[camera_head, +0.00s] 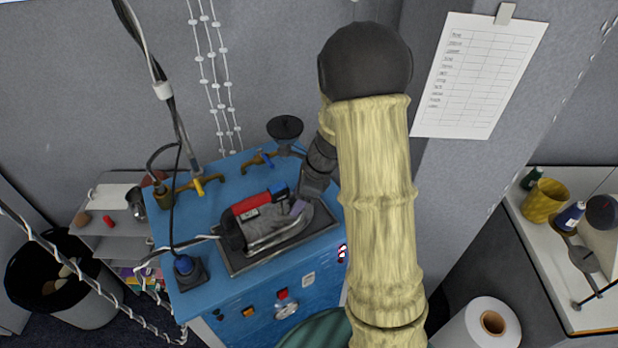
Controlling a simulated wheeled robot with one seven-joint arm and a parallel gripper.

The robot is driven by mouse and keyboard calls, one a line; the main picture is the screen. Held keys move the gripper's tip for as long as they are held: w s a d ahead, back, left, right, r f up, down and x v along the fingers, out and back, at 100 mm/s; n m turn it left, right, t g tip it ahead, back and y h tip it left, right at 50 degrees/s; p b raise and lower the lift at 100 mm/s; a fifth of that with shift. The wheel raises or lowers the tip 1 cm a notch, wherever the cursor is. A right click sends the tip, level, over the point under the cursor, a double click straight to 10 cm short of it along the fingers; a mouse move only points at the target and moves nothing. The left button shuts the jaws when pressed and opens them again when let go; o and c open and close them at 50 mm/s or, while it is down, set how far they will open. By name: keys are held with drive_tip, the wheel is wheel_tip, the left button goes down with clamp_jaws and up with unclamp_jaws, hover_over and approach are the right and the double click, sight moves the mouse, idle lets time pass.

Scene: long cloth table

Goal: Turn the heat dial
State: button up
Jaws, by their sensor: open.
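A steam iron (268,225) with a dark body and a red and blue handle lies on a dark rest plate (240,266) on the blue ironing station (190,300). My gripper (299,207) is at the iron's right end, close above it; it is open, but its fingers are small and partly hidden. I cannot tell whether it touches the iron. No heat dial shows clearly on the iron. A round silver knob (286,310) sits on the station's front panel, below a red switch (282,293); I cannot tell whether it is the heat dial.
Brass valves (190,186) with a hose and a small black dish (285,127) stand along the station's back. A blue-capped dark block (185,270) is at the left front corner. A black-lined bin (70,285) is left; a sewing table (590,290) is right.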

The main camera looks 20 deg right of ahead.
drive_tip(key=b+v, duration=0.1)
drive_tip(key=v, duration=1.6)
drive_tip(key=shift+b, duration=0.35)
drive_tip(key=shift+w+a, duration=0.1)
drive_tip(key=s+a+f+n+h+b, duration=0.1)
drive_tip(key=s+f+n, duration=0.4)
drive_tip(key=n, duration=0.6)
drive_tip(key=s+a+f+n+t+h, duration=0.1)
drive_tip(key=s+a+f+n+h, duration=0.2)
drive_tip(key=n, duration=0.8)
drive_tip(key=s+a+f, duration=0.2)
drive_tip(key=s+f, duration=0.1)
drive_tip(key=s, duration=0.1)
drive_tip(key=shift+s+f+n+b, duration=0.2)
drive_tip(key=shift+n+b, duration=0.1)
drive_tip(key=shift+b, duration=0.05)
